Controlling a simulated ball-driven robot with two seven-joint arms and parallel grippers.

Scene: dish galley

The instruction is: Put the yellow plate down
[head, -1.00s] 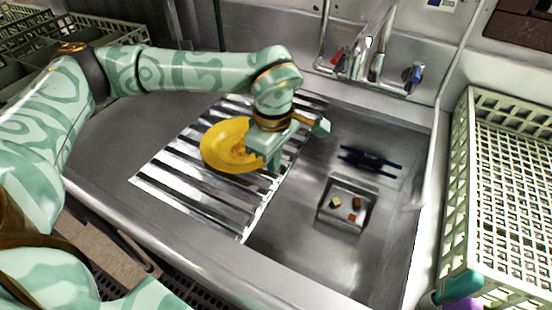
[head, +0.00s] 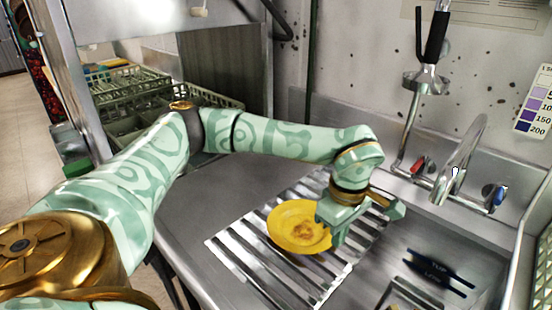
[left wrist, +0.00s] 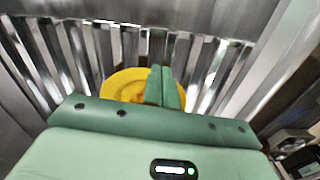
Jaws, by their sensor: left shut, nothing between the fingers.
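The yellow plate (head: 290,230) has a brown food stain in its middle. It lies on the metal slats (head: 235,255) of the drainboard beside the sink. In the left wrist view the plate (left wrist: 118,88) shows behind my fingers, partly hidden by them. My left gripper (head: 338,240) is at the plate's right edge in the head view. Its fingers (left wrist: 165,75) are together with nothing between them. I cannot tell whether they touch the plate. My right gripper is not in view.
A faucet (head: 462,165) with red and blue handles stands behind. Grey-green dish crates (head: 135,100) are at the back left. A pale crate (head: 544,270) is at the right edge.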

